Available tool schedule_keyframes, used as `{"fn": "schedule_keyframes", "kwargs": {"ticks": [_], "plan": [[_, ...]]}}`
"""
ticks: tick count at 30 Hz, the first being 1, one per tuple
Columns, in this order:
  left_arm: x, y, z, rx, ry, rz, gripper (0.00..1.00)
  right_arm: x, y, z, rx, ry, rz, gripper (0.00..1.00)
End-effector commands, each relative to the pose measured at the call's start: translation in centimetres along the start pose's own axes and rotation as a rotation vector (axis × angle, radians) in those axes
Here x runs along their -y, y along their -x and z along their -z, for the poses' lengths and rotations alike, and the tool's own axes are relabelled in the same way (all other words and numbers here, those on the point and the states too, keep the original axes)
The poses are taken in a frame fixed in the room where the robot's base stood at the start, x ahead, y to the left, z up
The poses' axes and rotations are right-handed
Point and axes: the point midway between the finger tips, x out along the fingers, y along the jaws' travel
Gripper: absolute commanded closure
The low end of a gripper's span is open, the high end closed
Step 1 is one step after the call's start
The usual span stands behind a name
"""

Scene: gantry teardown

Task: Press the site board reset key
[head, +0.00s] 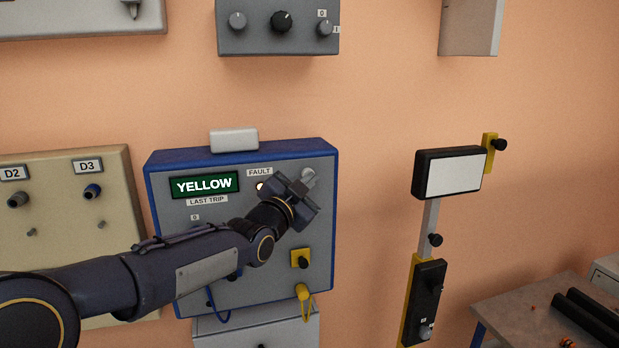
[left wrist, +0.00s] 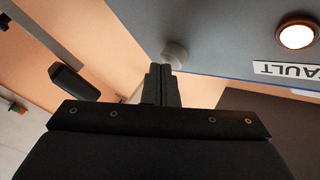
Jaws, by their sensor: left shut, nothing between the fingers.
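The site board (head: 320,220) is a grey panel with a blue frame on the wall. Its green display (head: 204,185) reads "YELLOW" above a "LAST TRIP" label. A pale lit lamp (head: 262,187) sits under the "FAULT" label; it glows in the left wrist view (left wrist: 296,36). My left gripper (head: 304,184) is shut and empty at the board's upper right. Its fingertips (left wrist: 160,72) are right by a round grey button (left wrist: 175,50), also seen in the head view (head: 308,174). I cannot tell whether they touch. No reset label is readable. My forearm hides part of the board.
A beige panel (head: 120,165) with D2 and D3 knobs is at left. A yellow plate with a black knob (head: 301,259) is low on the board. A post with a white-faced box (head: 453,175) stands right, above a table (head: 500,310).

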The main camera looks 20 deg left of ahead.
Motion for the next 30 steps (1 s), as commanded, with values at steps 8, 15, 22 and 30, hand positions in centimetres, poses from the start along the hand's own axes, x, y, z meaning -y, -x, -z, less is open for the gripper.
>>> {"fn": "schedule_keyframes", "kwargs": {"ticks": [8, 15, 22, 30], "plan": [[0.1, -0.1, -0.1, 0.000, 0.001, 0.000, 1.00, 0.0, -0.1, 0.0, 0.000, 0.000, 0.000, 0.49], [-0.6, 0.5, 0.3, -0.001, 0.000, -0.001, 1.00, -0.3, -0.8, -0.4, 0.000, 0.000, 0.000, 0.49], [-1.0, 1.2, 0.8, -0.001, 0.001, -0.001, 1.00, -0.6, -1.2, -0.6, 0.000, 0.000, 0.000, 0.49], [-1.0, 1.3, 0.9, 0.000, 0.000, -0.001, 1.00, -0.5, -1.2, -0.6, 0.000, 0.000, 0.000, 0.49]]}}
